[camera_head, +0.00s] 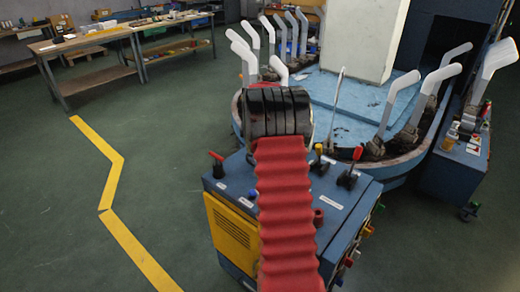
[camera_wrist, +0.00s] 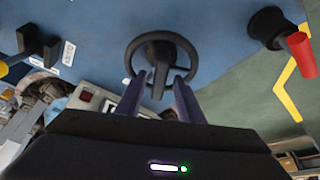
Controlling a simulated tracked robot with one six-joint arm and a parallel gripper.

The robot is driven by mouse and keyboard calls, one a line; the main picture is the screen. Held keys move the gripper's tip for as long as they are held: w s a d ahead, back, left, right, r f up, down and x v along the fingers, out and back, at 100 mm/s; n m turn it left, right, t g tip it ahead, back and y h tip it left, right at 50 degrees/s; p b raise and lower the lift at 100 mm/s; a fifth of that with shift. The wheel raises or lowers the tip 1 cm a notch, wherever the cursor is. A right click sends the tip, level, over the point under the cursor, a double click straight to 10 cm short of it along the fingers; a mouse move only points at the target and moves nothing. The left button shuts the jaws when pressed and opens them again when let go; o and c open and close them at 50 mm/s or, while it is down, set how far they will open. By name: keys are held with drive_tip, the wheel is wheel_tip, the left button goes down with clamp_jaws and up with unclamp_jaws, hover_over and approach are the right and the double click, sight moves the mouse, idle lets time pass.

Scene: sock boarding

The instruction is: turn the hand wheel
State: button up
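The black hand wheel (camera_wrist: 186,44) is a round rim with spokes and a central hub, on a blue panel straight ahead in the wrist view. My gripper (camera_wrist: 159,86) is open, its two dark fingers apart and pointing at the lower part of the wheel. A dark spoke or handle of the wheel shows between the fingertips. I cannot tell whether the fingers touch the wheel. In the head view the wheel and the fingers do not show; my red arm covers the middle of the blue cabinet (camera_head: 338,196).
Behind the cabinet stands a blue round machine (camera_head: 345,95) with several white sock forms. Workbenches (camera_head: 95,38) stand far left; the floor at left is clear.

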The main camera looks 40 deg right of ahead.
drive_tip(key=v, duration=1.3)
drive_tip(key=shift+a+r, duration=0.2)
drive_tip(key=shift+r, duration=0.15)
idle(0.4)
drive_tip(key=s+a+r+n+t+y, duration=0.1)
drive_tip(key=s+a+r+n, duration=0.1)
drive_tip(key=s+a, duration=0.6)
drive_tip(key=s+a+r+n+t+y, duration=0.1)
drive_tip(key=s+a+n, duration=0.4)
drive_tip(key=a, duration=1.6)
drive_tip(key=s+a+r+n+t+y, duration=0.1)
drive_tip(key=s+a+n, duration=0.3)
drive_tip(key=s+a, duration=0.8)
drive_tip(key=a+r, duration=0.1)
drive_tip(key=a, duration=0.2)
drive_tip(key=shift+r+y, duration=0.3)
drive_tip(key=shift+r, duration=0.05)
drive_tip(key=shift+a, duration=0.1)
